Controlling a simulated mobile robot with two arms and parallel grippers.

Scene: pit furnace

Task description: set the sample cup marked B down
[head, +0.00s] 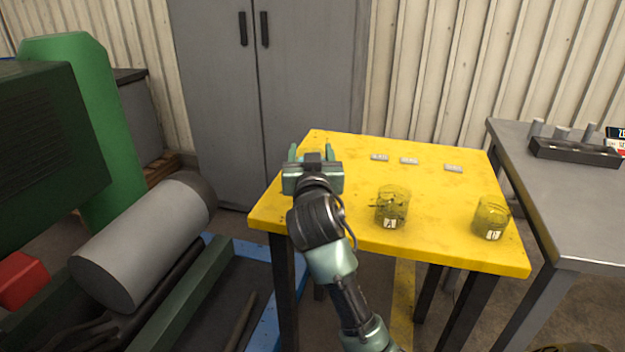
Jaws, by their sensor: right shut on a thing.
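My right gripper (311,152) is over the far left part of the yellow table (440,180), its fingers apart around a thing. Only a little of that thing shows between the fingers, about as wide as a sample cup. The gripper body hides the rest, any mark on it, and whether it touches the table. A clear sample cup marked A (391,207) stands upright near the front middle with dark bits inside. Another clear cup (491,218) stands upright at the front right; its label is too small to read surely. My left gripper is not in view.
Three small grey tags (409,160) lie along the back of the yellow table. A grey bench (580,205) with a dark rack (575,152) stands at the right. A grey cabinet (265,90) is behind. A green machine with a grey cylinder (145,240) is at the left.

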